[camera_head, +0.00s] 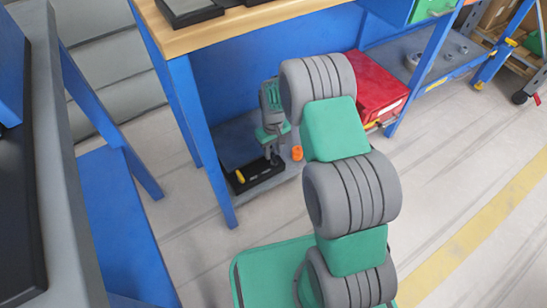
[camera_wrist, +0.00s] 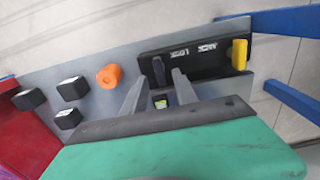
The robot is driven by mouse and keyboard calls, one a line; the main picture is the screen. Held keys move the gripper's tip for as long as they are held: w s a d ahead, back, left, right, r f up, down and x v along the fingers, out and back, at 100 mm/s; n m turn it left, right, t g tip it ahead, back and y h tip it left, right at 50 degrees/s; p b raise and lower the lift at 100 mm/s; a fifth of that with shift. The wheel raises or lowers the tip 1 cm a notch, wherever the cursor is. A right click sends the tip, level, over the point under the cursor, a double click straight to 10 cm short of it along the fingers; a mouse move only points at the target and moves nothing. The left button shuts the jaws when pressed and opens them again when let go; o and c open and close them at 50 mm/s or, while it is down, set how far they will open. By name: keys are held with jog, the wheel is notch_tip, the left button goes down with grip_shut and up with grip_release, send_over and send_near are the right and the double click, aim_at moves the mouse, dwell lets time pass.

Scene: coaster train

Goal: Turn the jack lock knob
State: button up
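A black panel (camera_wrist: 205,62) with small white lettering, too blurred to read surely, lies on the grey lower shelf. It carries a slim upright black knob (camera_wrist: 158,70) and a yellow knob (camera_wrist: 239,54) at its right end. I cannot tell for certain which is the jack lock knob. My gripper (camera_wrist: 160,76) is open, its two fingers apart on either side of the black knob; contact cannot be told. In the head view my gripper (camera_head: 273,158) points down over the panel (camera_head: 262,173), with the yellow knob (camera_head: 240,176) to its left.
A red box (camera_head: 378,88) stands right of my arm. The wooden tabletop (camera_head: 215,32) and blue table leg (camera_head: 205,145) bound the space.

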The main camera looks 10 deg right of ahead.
aim_at(273, 157)
notch_tip(273, 157, down, 4)
jog(key=shift+r+b, duration=0.1)
jog(key=shift+b, duration=0.45)
grip_shut()
